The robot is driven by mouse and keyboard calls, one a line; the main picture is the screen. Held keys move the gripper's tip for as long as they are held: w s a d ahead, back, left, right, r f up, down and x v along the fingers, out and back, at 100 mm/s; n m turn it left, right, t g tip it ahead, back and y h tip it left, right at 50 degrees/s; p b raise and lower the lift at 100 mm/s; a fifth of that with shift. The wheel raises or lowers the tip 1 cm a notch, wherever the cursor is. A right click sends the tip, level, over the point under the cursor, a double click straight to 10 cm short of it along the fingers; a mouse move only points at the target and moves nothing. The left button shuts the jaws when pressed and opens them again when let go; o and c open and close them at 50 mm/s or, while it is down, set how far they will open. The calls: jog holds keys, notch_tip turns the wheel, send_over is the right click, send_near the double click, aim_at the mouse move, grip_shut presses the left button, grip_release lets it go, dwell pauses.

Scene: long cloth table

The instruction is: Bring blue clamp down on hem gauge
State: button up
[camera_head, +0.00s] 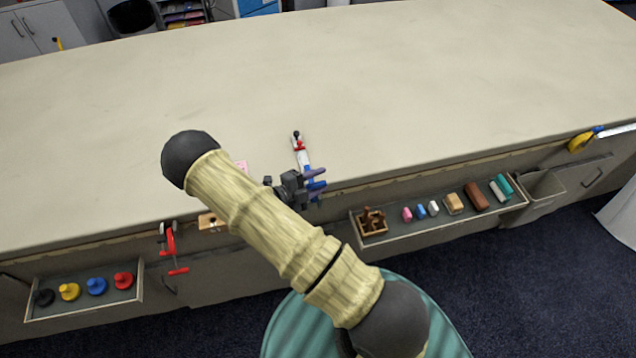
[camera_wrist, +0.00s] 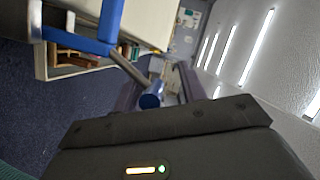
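The blue clamp (camera_head: 309,180) is at the front edge of the table, partly hidden by my gripper. In the wrist view its blue frame (camera_wrist: 88,42) is at upper left, with a grey rod running to a blue round end (camera_wrist: 150,101). A white strip with a red part, seemingly the hem gauge (camera_head: 304,159), lies on the table just behind the clamp, with a small black knob at its far end. My gripper (camera_head: 320,181) has its purple fingers apart, one on either side of the blue end. Whether they touch it is unclear.
A red clamp (camera_head: 170,249) hangs on the table edge to the left. Open drawers hold colored knobs (camera_head: 97,286) at left and several blocks (camera_head: 454,203) at right. A yellow-handled tool (camera_head: 581,141) lies at the far right edge. The tabletop (camera_head: 400,80) behind is clear.

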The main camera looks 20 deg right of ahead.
jog(key=shift+w+a, duration=0.1)
jog(key=shift+a, duration=0.45)
jog(key=b+v, duration=0.5)
jog(key=v, duration=1.1)
jog(key=shift+s+a, duration=0.15)
jog(key=shift+s, duration=0.2)
jog(key=shift+r, duration=0.1)
